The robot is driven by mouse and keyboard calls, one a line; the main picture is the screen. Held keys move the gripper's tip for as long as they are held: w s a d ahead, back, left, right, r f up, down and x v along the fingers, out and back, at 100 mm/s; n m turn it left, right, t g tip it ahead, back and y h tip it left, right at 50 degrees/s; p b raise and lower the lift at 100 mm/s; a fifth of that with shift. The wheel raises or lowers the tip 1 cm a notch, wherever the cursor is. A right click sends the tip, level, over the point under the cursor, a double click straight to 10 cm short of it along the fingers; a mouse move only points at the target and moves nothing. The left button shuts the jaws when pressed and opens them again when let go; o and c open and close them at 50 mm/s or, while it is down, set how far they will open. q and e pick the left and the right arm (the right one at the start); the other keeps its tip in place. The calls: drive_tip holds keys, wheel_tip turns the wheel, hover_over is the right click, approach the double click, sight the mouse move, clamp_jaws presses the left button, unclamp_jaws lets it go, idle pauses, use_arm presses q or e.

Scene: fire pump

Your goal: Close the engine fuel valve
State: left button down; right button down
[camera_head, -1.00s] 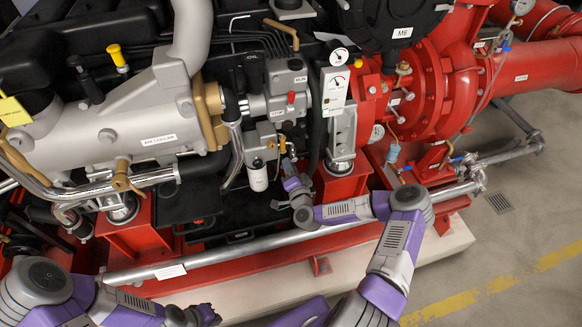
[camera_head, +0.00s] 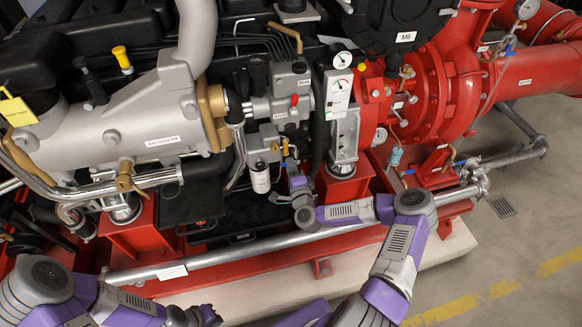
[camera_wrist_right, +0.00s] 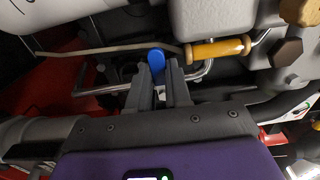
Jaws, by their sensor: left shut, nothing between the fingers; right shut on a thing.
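The engine fuel valve seems to be the small valve with a blue handle (camera_wrist_right: 156,57), seen in the right wrist view at my fingertips. My right gripper (camera_wrist_right: 160,76) is shut on this blue handle, whose rounded end shows beyond the fingers. In the head view, my right gripper (camera_head: 291,165) reaches in beside the white fuel filter (camera_head: 260,179), just below a small brass fitting. The valve body is mostly hidden there by my gripper. My left gripper (camera_head: 208,316) is low at the bottom left of the head view, shut, empty and away from the engine.
A grey air cooler (camera_head: 130,118) is left of the valve. A gauge panel (camera_head: 337,92) stands close to its right. A long metal pipe (camera_head: 225,250) runs along the red frame in front.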

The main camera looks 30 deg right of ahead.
idle(0.3)
drive_tip(key=c, duration=1.1)
unclamp_jaws()
drive_tip(key=shift+o, duration=0.2)
drive_tip(key=p+v, duration=0.1)
drive_tip(key=v, duration=0.6)
drive_tip(key=shift+s+p, duration=0.3)
drive_tip(key=shift+p, duration=0.1)
